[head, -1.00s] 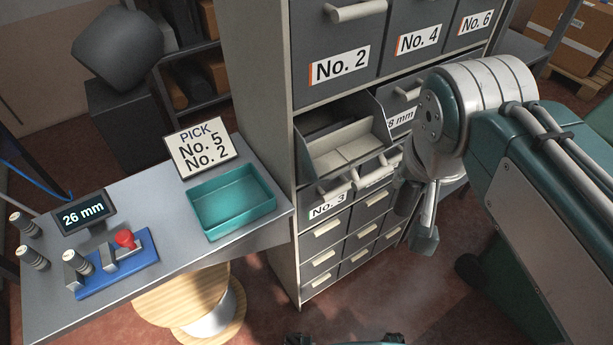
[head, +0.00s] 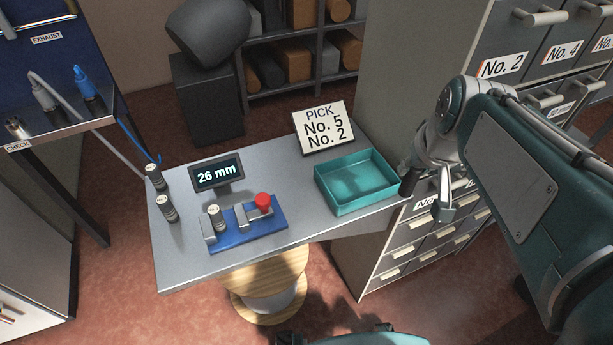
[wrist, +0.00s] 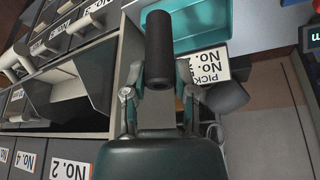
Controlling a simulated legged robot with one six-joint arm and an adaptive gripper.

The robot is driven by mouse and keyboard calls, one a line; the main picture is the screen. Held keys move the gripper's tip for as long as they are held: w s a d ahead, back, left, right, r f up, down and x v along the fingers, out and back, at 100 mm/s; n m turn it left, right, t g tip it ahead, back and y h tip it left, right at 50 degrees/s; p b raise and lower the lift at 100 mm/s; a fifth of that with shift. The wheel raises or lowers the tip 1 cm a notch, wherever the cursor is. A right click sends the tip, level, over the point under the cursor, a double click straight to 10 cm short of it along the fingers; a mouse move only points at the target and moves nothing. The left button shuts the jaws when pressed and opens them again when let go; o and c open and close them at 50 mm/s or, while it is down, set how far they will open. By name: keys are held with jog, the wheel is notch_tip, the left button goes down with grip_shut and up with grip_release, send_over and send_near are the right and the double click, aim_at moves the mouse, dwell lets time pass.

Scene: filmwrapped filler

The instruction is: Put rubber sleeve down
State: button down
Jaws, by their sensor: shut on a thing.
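The rubber sleeve (wrist: 160,48) is a black cylinder. It shows in the wrist view between the fingers of my gripper (wrist: 159,85), which is shut on it. In the head view the sleeve (head: 408,182) hangs dark below my gripper (head: 425,192), just right of the teal tray on the bench. The teal tray (head: 378,203) looks empty in the head view. It also shows behind the sleeve in the wrist view (wrist: 212,20).
The grey bench (head: 183,262) carries a "26 mm" display (head: 217,173), a blue fixture (head: 232,238) with a red knob, dark-banded cylinders (head: 155,176) and a pick sign (head: 323,128). The drawer cabinet (head: 400,250) stands close on the right. A wooden spool (head: 262,285) sits below the bench.

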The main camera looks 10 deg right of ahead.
jog(key=w+a+f, duration=0.1)
jog(key=w+f, duration=0.3)
jog(key=w+a+f, duration=0.2)
jog(key=w+f, duration=0.2)
jog(key=w+a+f, duration=0.1)
jog(key=w+f, duration=0.4)
jog(key=shift+a, duration=0.3)
jog(key=shift+a+f, duration=0.2)
jog(key=shift+a, duration=0.15)
jog(key=shift+c, duration=2.1)
grip_release()
jog(key=shift+d, duration=0.25)
